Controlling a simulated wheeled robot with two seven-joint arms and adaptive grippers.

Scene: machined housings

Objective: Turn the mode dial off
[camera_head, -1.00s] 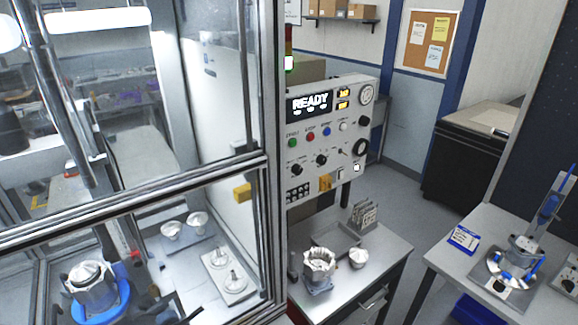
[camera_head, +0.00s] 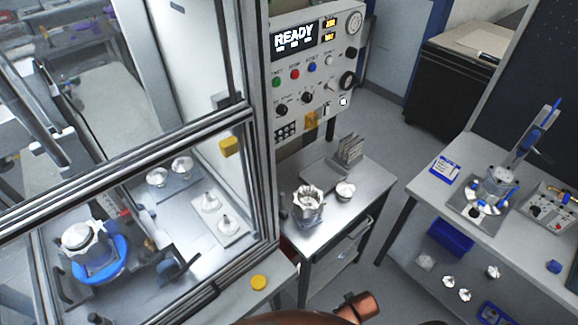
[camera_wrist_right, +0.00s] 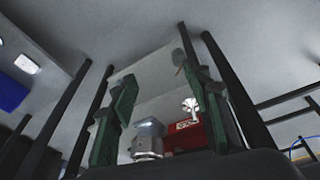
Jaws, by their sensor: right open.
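The control panel (camera_head: 315,72) stands upright beside the glass enclosure in the head view, its display reading READY. Two black dials, a left one (camera_head: 281,110) and a right one (camera_head: 306,97), sit on its lower half. A larger black knob (camera_head: 347,80) is at its right edge. The labels are too small to read, so I cannot tell which one is the mode dial or how it is set. My right gripper (camera_wrist_right: 165,95) is open and empty in the right wrist view, away from the panel. My left gripper does not show.
A metal cart (camera_head: 345,205) below the panel holds a machined housing (camera_head: 308,203) and a rack of plates. The glass enclosure with its metal frame (camera_head: 130,155) fills the left. A workbench (camera_head: 425,185) stands at right. Grey floor (camera_head: 375,150) lies open between cart and bench.

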